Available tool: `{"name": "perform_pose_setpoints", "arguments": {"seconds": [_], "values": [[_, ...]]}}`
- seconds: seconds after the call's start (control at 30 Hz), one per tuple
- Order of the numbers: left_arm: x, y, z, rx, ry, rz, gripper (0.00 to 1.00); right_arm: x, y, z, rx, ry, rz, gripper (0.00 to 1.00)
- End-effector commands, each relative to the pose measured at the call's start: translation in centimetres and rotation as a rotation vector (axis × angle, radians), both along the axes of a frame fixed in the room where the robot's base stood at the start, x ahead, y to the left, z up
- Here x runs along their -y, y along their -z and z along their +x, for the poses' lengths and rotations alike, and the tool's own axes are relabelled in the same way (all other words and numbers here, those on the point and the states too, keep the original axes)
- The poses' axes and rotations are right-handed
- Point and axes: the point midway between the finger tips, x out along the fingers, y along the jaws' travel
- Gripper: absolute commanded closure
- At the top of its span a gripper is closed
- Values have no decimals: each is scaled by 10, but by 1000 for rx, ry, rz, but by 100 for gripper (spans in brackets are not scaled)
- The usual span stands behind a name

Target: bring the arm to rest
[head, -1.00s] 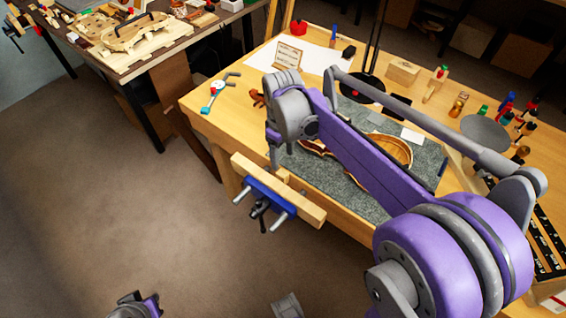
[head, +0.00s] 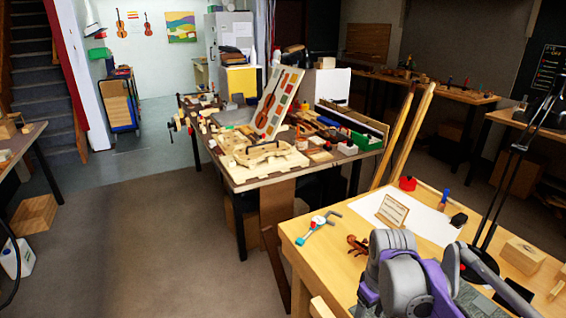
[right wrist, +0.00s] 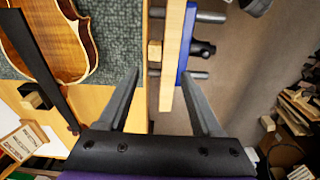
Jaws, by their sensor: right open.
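My right arm shows in the lower right of the head view, purple and grey, over the near workbench (head: 345,285). Its gripper is out of sight there. In the right wrist view my right gripper (right wrist: 160,85) is open, with nothing between its two grey fingers. It is above the bench's front edge. A violin body (right wrist: 62,40) lies on a grey-green mat (right wrist: 117,45) to the left of the fingers. A vise with a wooden jaw (right wrist: 172,50) and a blue plate (right wrist: 185,45) is between and beyond the fingertips. My left gripper is in neither view.
The bench also bears a clamp-like tool (head: 316,228), a scroll piece (head: 358,245), a small sign (head: 392,211), a lamp (head: 505,190) and a wooden block (head: 522,256). A cluttered second bench (head: 240,180) stands behind. Open floor (head: 150,240) lies to the left.

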Motion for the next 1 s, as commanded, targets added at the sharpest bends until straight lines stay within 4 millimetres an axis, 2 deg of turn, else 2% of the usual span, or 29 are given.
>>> {"name": "perform_pose_setpoints", "arguments": {"seconds": [0.03, 0.2, 0.4, 0.5, 0.7, 1.0], "values": [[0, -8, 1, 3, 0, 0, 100, -6, -7, -12, 28, 19, -2, 34], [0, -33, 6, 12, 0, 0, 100, -29, -17, -60, 164, 131, 4, 34], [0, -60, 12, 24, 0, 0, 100, -49, -11, -112, 326, 264, 45, 34], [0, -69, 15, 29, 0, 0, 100, -55, -5, -129, 382, 310, 68, 34], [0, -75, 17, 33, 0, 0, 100, -59, 3, -142, 432, 354, 93, 34], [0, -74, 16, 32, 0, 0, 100, -59, 4, -143, 434, 357, 95, 34]]}}
